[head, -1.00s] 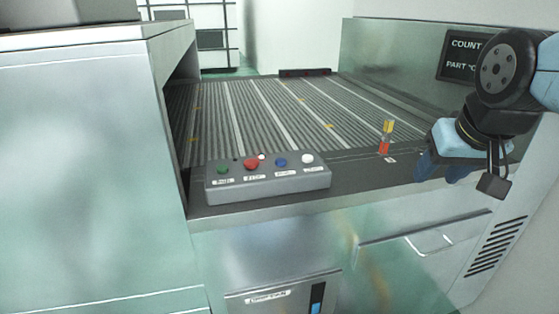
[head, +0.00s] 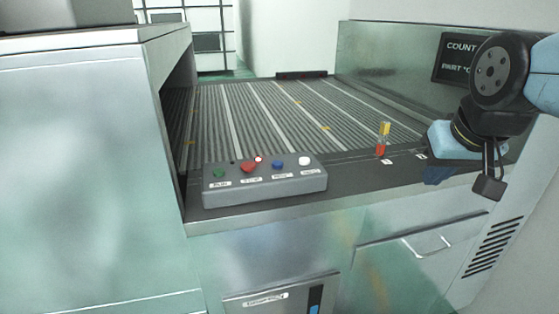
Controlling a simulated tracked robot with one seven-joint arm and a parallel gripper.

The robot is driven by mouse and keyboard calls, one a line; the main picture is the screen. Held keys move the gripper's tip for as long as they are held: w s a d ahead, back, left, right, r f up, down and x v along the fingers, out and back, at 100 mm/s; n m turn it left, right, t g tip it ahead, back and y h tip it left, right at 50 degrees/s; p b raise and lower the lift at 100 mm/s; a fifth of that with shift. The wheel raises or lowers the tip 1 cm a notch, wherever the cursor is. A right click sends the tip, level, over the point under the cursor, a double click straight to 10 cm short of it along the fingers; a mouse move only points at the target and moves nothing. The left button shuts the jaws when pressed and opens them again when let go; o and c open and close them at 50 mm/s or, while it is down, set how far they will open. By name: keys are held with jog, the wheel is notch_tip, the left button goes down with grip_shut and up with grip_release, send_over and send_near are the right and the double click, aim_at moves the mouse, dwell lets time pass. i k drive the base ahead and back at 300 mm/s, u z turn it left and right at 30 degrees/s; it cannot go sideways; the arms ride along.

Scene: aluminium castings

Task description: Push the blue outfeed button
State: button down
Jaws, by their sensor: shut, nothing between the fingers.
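The blue button (head: 278,165) sits on the sloped top of a grey control box (head: 264,186), third from the left.
A red and yellow upright piece (head: 382,140) stands between the box and my gripper. Behind the box is a ribbed conveyor bed (head: 290,115). A large cabinet (head: 90,170) rises at the left, and a dark display (head: 456,60) hangs on the right panel.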

aim_at(277, 165)
jog(key=u, duration=0.5)
jog(key=k, duration=1.25)
jog(key=u, duration=0.9)
jog(key=i, duration=0.7)
jog(key=z, duration=0.25)
